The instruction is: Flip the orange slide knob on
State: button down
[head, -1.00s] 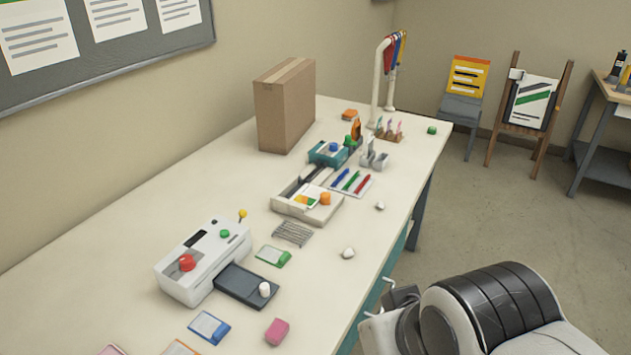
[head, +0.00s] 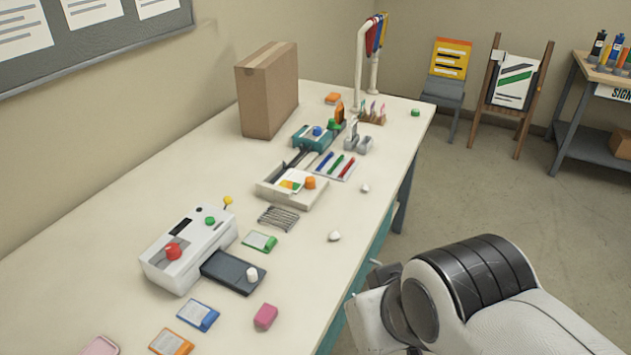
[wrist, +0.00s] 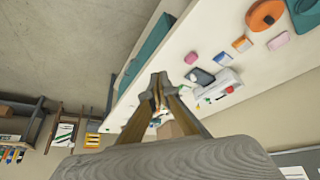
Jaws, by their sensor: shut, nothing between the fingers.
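An orange knob (head: 310,183) sits on the right part of a low cream trimmer-like device (head: 290,200) in the middle of the table. Its exact slide position is too small to tell. My gripper (wrist: 157,82) is shut and empty in the wrist view, its fingertips together. In the head view my arm is at the lower right, off the table's right edge and well apart from the knob; its fingers are mostly hidden there. The knob cannot be made out in the wrist view.
A white laminator (head: 185,250) with a red knob and dark tray (head: 234,271) stands nearer on the table (head: 90,285). A teal device (head: 313,137), pen tray (head: 334,166) and cardboard box (head: 267,90) stand beyond. White lumps (head: 334,236) lie near the right edge.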

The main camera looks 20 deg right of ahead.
aim_at(310, 182)
jog(key=w+d+f+m, duration=0.2)
jog(key=w+d+f, duration=0.25)
jog(key=w, duration=0.85)
jog(key=w+d+f+m+g, duration=0.1)
jog(key=w+d+f+m, duration=0.4)
jog(key=w, duration=0.8)
jog(key=w+d+f, duration=0.3)
jog(key=w+f, duration=0.3)
jog(key=w, duration=0.7)
jog(key=w+d+r+m+t, duration=0.2)
jog(key=w+d+r+t, duration=0.1)
jog(key=w, duration=0.6)
jog(key=shift+w+d+r, duration=0.15)
jog(key=shift+w+r, duration=0.1)
jog(key=shift+r, duration=0.15)
jog(key=shift+f, duration=0.1)
jog(key=shift+x, duration=5.05)
jog(key=shift+w+a, duration=0.55)
jog(key=shift+w, duration=0.2)
jog(key=shift+w+a, duration=0.5)
jog(key=shift+w, duration=0.25)
